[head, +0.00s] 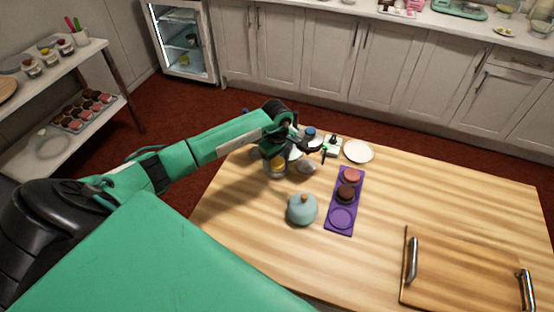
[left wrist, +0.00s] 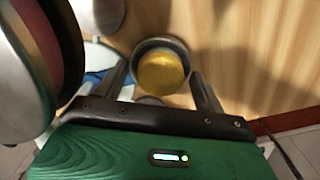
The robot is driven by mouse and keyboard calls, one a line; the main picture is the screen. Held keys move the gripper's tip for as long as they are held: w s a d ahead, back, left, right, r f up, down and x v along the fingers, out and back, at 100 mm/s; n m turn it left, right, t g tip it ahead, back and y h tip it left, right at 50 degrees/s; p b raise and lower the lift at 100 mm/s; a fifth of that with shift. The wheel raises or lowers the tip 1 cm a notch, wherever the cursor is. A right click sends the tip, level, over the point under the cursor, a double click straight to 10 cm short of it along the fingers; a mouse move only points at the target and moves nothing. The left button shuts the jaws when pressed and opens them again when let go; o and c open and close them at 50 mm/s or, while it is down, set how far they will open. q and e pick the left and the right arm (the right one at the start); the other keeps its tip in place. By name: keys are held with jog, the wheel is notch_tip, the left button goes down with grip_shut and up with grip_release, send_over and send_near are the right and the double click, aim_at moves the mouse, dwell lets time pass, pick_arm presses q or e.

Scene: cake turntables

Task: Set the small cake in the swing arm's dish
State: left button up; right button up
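A purple tray (head: 333,226) on the wooden table holds a pink small cake (head: 351,175) and a dark brown small cake (head: 346,192); its nearest round recess shows purple and bare. A small grey dish-like thing (head: 306,167) lies left of the tray; I cannot tell if it is the swing arm's dish. My left gripper (head: 312,150) is above the table's far left part, beyond the tray. In the left wrist view its fingers (left wrist: 158,73) are spread, with a grey cup of yellow content (left wrist: 160,70) showing between them. My right gripper is not in view.
A blue-grey lidded pot (head: 302,210) stands left of the tray. A yellow-filled container (head: 276,167) stands under my left arm. A white plate (head: 358,151) lies at the far edge. A wooden board (head: 460,270) with metal handles lies front right. The table's right middle is clear.

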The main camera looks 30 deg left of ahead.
aim_at(277, 161)
pick_arm(q)
jog(key=shift+r+p, duration=0.25)
jog(key=shift+p, duration=0.05)
notch_tip(277, 161, up, 12)
jog(key=b, duration=0.3)
jog(key=shift+f, duration=0.1)
dwell(0.4)
